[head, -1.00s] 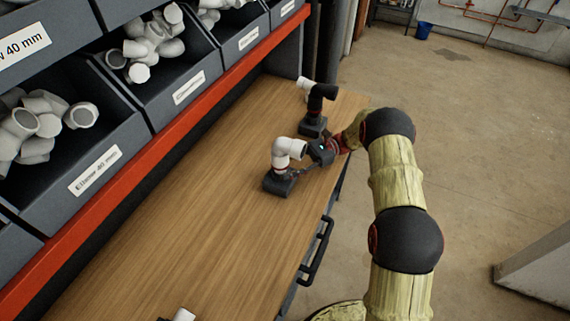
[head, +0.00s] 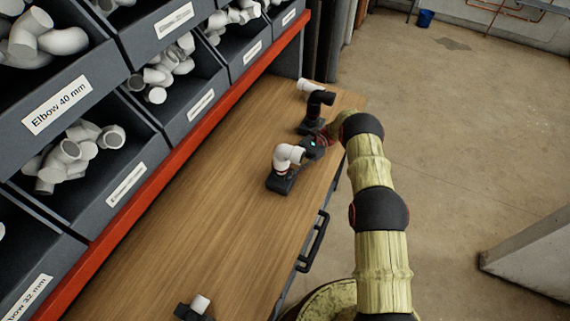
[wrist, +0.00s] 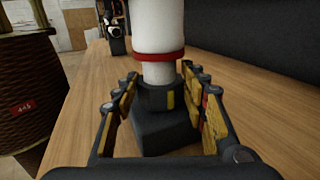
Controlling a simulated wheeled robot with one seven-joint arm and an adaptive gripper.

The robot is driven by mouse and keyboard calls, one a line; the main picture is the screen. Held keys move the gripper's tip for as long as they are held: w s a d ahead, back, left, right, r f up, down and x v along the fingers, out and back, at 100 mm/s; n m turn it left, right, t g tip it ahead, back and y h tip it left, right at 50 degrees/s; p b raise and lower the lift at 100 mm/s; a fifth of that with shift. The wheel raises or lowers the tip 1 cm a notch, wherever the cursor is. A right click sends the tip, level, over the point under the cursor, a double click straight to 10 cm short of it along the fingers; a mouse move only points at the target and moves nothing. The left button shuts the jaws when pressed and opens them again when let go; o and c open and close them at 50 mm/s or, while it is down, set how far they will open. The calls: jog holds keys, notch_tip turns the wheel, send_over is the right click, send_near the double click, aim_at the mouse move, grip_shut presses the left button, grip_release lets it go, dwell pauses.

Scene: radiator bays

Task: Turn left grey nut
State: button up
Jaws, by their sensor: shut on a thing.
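A white elbow pipe (head: 287,155) stands upright on a dark base (head: 280,182) on the workbench. In the wrist view, the white pipe (wrist: 158,25) has a red ring (wrist: 160,57) at its lower end. Below the ring is the dark grey nut (wrist: 153,98) with a yellow mark on its right side, above the dark base block (wrist: 165,135). My gripper (wrist: 158,90) is shut on the nut, one padded finger at each side. In the head view, my gripper (head: 306,152) reaches the fitting from the right and the nut is mostly hidden.
A black elbow fitting (head: 318,100) with a white end stands close behind my gripper. Another fitting (head: 196,308) is at the near end of the workbench (head: 200,220). Bins of white elbows (head: 85,165) line the left behind a red rail (head: 190,143). The bench middle is clear.

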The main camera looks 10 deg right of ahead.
jog(key=shift+r, duration=0.1)
dwell(0.4)
jog(key=o, duration=1.2)
jog(key=shift+c, duration=0.2)
jog(key=b, duration=0.3)
jog(key=shift+f, duration=0.3)
jog(key=m+t+y+b, duration=0.1)
jog(key=t+b, duration=0.1)
jog(key=b, duration=0.4)
jog(key=shift+s+m+b, duration=0.1)
jog(key=shift+m+b, duration=0.25)
jog(key=shift+m, duration=0.05)
jog(key=m+t+y+b, duration=0.1)
jog(key=t+b, duration=0.1)
jog(key=b, duration=0.1)
jog(key=shift+s+d+b, duration=0.1)
jog(key=shift+b, duration=0.2)
